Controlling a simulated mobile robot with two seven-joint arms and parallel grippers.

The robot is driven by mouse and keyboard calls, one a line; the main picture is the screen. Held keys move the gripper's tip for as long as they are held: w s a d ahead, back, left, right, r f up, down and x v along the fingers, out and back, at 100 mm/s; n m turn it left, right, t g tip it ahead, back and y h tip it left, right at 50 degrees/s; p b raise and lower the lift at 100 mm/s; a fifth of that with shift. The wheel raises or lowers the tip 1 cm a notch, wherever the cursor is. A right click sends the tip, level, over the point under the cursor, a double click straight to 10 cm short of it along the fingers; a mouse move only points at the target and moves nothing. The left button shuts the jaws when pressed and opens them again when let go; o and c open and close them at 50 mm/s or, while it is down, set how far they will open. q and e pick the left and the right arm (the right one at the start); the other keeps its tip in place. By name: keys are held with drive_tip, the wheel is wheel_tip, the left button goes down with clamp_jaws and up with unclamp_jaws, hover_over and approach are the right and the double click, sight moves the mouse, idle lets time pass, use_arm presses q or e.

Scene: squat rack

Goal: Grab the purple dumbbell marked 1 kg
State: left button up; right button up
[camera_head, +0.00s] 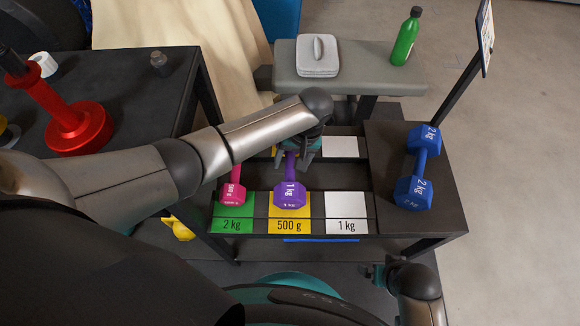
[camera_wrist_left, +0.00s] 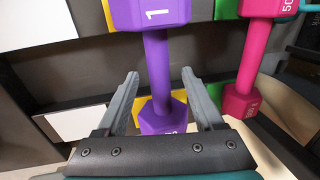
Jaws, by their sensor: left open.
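The purple dumbbell (camera_head: 291,194) marked 1 kg lies on the rack, its near end over the yellow "500 g" label (camera_head: 289,226). My left gripper (camera_head: 298,158) is above its far part, hiding the far end in the head view. In the left wrist view the purple dumbbell (camera_wrist_left: 157,62) runs between the open fingers of my left gripper (camera_wrist_left: 160,75). Gaps show on both sides of its handle, with nothing gripped. My right gripper (camera_head: 374,272) shows only in part at the lower right, and its fingers cannot be made out.
A pink dumbbell (camera_head: 232,188) lies close left of the purple one, over the green "2 kg" label (camera_head: 233,226). The slot by the white "1 kg" label (camera_head: 346,226) is empty. A blue dumbbell (camera_head: 418,168) rests on the black side top (camera_head: 440,205).

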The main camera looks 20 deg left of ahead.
use_arm(q)
drive_tip(key=shift+c, duration=0.2)
clamp_jaws()
idle(0.5)
drive_tip(key=shift+w, duration=0.1)
idle(0.7)
